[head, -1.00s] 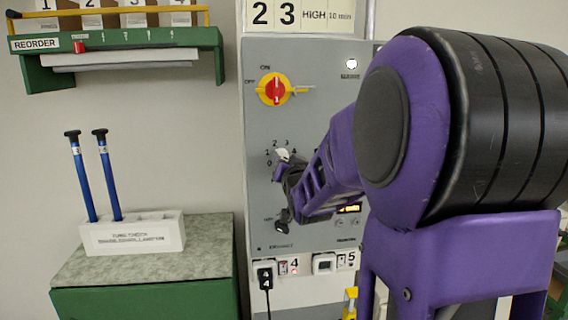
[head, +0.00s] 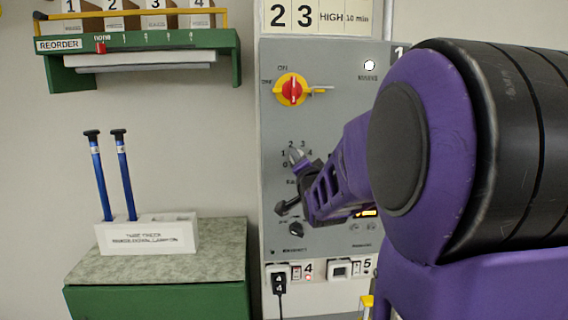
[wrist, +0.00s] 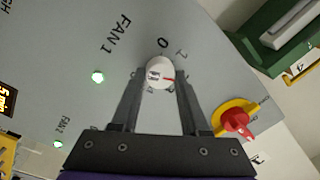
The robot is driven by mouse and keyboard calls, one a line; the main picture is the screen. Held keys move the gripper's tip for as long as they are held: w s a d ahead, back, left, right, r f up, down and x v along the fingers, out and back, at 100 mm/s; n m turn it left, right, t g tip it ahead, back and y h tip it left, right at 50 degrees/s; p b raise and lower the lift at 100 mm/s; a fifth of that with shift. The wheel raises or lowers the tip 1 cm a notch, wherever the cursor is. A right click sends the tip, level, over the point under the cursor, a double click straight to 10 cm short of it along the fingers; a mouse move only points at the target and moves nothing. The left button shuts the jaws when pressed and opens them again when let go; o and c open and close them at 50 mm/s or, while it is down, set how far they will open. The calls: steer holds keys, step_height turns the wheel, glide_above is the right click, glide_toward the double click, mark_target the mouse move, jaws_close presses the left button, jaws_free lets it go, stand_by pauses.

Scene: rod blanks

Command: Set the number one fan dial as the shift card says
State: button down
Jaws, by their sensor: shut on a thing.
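The number one fan dial is a small round knob on the grey panel (head: 335,85), in an arc of numbers 0 to 4. My gripper (head: 300,164) is at it. In the wrist view the pale dial (wrist: 158,68) sits between the two fingers of my gripper (wrist: 160,80), which are shut on it. A red mark on its face points right and slightly down, away from the 0 and towards the right finger. A card strip (head: 318,17) above the panel reads 2, 3, HIGH, 10 min.
A red and yellow rotary switch (head: 292,90) is above the dial; it also shows close to the right finger in the wrist view (wrist: 236,119). A white rack (head: 148,236) with two blue rods stands on a cabinet at left.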

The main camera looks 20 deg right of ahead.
steer(key=shift+r, duration=0.1)
steer(key=shift+c, duration=2)
jaws_free()
steer(key=shift+s, duration=0.1)
